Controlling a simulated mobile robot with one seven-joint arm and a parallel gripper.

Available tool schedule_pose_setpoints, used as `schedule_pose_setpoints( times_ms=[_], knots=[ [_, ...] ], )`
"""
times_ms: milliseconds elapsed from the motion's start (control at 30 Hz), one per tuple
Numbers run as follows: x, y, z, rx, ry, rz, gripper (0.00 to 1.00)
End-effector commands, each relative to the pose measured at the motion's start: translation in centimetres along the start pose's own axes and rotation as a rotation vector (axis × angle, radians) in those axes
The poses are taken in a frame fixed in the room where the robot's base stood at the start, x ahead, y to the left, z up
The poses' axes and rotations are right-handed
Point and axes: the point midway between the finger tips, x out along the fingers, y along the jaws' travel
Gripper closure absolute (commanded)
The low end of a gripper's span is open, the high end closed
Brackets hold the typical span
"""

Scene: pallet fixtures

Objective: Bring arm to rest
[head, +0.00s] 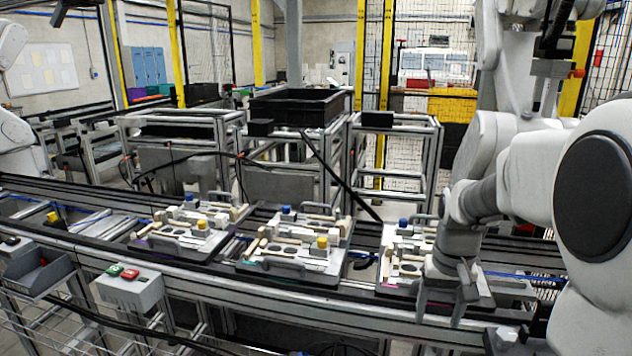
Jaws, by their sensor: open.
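My gripper (441,305) hangs at the right, in front of the rightmost pallet fixture (395,285). Its two fingers point down and stand apart, with nothing seen between them. My white and grey arm comes in from the right edge and bends down to the gripper. The arm and gripper hide the right part of that fixture. A middle pallet fixture (272,267) and a left pallet fixture (150,244) sit on the conveyor, carrying light wooden-looking blocks with blue and yellow knobs.
The conveyor (345,305) runs across the picture. A grey box with red and green buttons (130,288) and a dark open bin (38,272) are at the front left. A black crate (298,108) sits on a frame behind. Yellow posts and mesh fencing stand farther back.

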Motion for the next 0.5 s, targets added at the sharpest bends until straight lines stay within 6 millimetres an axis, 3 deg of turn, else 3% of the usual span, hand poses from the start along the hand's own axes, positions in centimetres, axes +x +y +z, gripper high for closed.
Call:
schedule_pose_setpoints(
  times_ms=[33,200,500],
  knots=[
    [-2.5,-0.7,1.0,-0.016,0.031,0.0,0.32],
    [-7.6,-2.4,4.4,-0.062,0.116,-0.005,0.32],
    [-14.1,-4.5,11.3,-0.141,0.263,-0.028,0.32]
  ],
)
